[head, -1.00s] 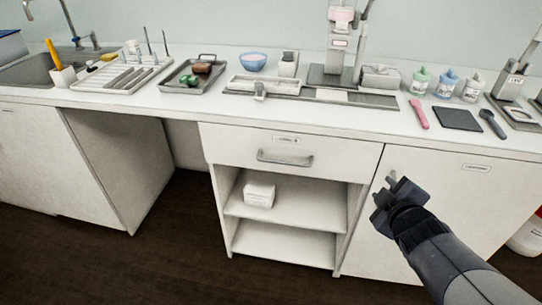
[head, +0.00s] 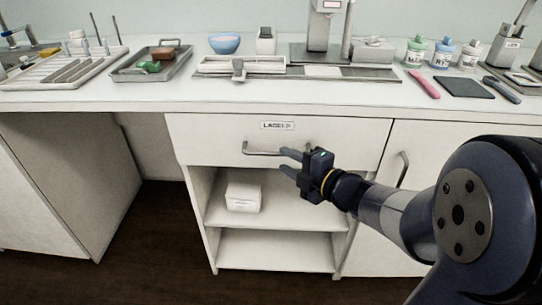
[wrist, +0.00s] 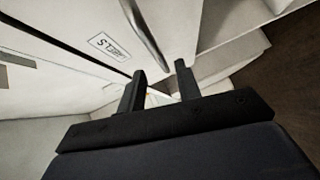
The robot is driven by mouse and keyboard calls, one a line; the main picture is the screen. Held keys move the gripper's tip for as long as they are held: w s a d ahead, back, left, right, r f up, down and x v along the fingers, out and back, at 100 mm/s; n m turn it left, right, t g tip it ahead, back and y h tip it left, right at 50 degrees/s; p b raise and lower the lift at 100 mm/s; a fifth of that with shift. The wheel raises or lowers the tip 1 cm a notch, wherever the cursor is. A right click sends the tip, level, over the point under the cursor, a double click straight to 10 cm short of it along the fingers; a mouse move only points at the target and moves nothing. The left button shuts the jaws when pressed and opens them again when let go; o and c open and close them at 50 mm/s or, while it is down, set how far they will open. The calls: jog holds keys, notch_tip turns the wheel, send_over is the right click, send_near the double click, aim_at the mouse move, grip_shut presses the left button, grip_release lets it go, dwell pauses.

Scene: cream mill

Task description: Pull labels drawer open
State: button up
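The labels drawer (head: 215,148) is a white front under the counter, closed, with a "LABELS" tag (head: 277,126). Its metal bar handle (head: 262,152) runs across the middle of the front. In the wrist view the tag (wrist: 108,46) and handle (wrist: 143,28) show ahead of the fingers. My gripper (head: 285,161) is open, its two fingers apart and empty. In the head view it is at the right part of the handle and overlaps its right end. In the wrist view the handle is beyond the fingertips and does not lie between them.
An open shelf below the drawer holds a white box (head: 243,197). A cupboard door with a vertical handle (head: 402,170) is to the right. The counter (head: 140,97) above carries trays, a blue bowl (head: 224,43) and several jars. Open knee space is at the left.

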aim_at(275, 155)
jog(key=b+x, duration=0.1)
jog(key=x, duration=0.5)
jog(key=shift+c, duration=0.2)
grip_shut()
dwell(0.4)
